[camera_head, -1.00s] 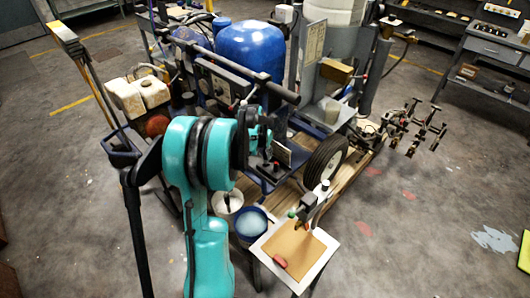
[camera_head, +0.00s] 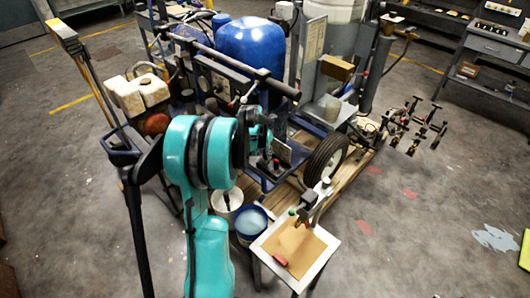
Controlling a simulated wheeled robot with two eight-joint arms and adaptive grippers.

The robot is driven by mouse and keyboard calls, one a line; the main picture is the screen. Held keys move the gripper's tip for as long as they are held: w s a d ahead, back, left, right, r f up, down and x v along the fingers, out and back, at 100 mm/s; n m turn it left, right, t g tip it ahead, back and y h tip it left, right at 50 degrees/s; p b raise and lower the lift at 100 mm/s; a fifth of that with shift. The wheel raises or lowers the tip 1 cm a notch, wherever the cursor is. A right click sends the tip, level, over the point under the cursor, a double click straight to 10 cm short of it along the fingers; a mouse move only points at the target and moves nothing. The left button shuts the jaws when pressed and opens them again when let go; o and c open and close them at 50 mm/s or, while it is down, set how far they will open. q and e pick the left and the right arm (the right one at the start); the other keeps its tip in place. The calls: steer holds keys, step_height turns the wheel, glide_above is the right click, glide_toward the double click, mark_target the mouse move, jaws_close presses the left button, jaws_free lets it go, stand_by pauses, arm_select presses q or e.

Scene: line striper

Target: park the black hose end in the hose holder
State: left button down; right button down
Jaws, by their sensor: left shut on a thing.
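My left arm (camera_head: 210,155) is teal and black and reaches up from the bottom centre to the line striper. My left gripper (camera_head: 266,163) is small and dark beyond the wrist, partly hidden by it, in front of the machine's side. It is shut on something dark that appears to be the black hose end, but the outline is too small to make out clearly. I cannot pick out the hose holder with certainty. My right gripper is not in view.
The striper carries a blue tank (camera_head: 250,47), a black handlebar (camera_head: 270,82) and a tyre (camera_head: 325,159). A blue-rimmed bucket (camera_head: 251,222) and a white pail (camera_head: 227,199) stand near my arm. A small table (camera_head: 321,257) holds a tan board.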

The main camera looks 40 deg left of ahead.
arm_select(q)
steer(key=shift+f+b, duration=0.6)
steer(key=shift+f, duration=0.15)
stand_by(0.4)
steer(key=c, duration=1)
jaws_free()
steer(key=p+v, duration=0.5)
steer(key=v, duration=0.2)
stand_by(0.5)
